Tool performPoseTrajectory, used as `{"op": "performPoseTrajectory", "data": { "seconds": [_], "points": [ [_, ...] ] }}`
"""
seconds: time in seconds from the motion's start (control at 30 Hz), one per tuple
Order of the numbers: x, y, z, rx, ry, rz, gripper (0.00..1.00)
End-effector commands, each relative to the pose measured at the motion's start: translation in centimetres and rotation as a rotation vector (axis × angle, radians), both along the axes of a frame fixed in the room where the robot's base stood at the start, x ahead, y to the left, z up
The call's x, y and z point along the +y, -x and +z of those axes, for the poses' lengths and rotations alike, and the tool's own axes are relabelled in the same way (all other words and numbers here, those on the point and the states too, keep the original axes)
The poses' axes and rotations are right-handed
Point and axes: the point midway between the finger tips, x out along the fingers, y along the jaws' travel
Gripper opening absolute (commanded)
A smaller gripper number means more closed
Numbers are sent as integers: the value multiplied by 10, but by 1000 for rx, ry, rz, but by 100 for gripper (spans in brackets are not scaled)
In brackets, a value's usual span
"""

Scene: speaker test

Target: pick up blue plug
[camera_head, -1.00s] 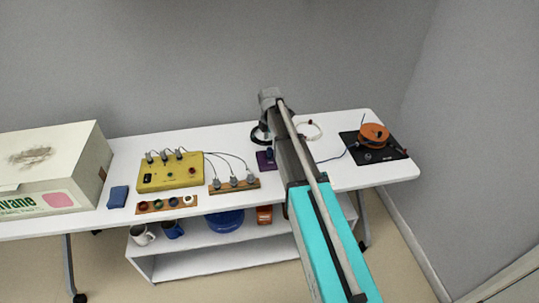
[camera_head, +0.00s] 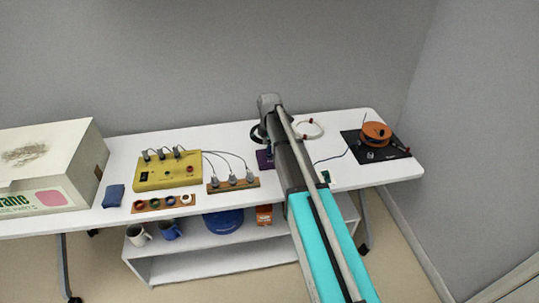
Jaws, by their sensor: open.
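A small dark blue piece (camera_head: 269,149), which may be the blue plug, stands on a purple block (camera_head: 263,160) near the middle of the table, just left of my arm. It is too small to make out clearly. My arm reaches over the table from the lower right and covers part of the area beside the block.
On the white table (camera_head: 225,137) are a yellow box (camera_head: 165,173), a grey-plug strip (camera_head: 233,185), a coloured-socket strip (camera_head: 164,203), a blue block (camera_head: 114,196), a large carton (camera_head: 75,160), a white cable coil (camera_head: 309,129) and an orange reel (camera_head: 376,132) on a black mat.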

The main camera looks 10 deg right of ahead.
Motion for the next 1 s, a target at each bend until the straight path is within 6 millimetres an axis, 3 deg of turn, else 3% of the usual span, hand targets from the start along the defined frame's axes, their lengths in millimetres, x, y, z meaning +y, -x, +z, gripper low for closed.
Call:
{"op": "performPoseTrajectory", "data": {
  "seconds": [0.2,0.83,1.0],
  "points": [
    [0,0,-12,0,0,0,68],
    [0,0,-12,0,0,0,68],
    [0,0,-12,0,0,0,38]
  ]
}}
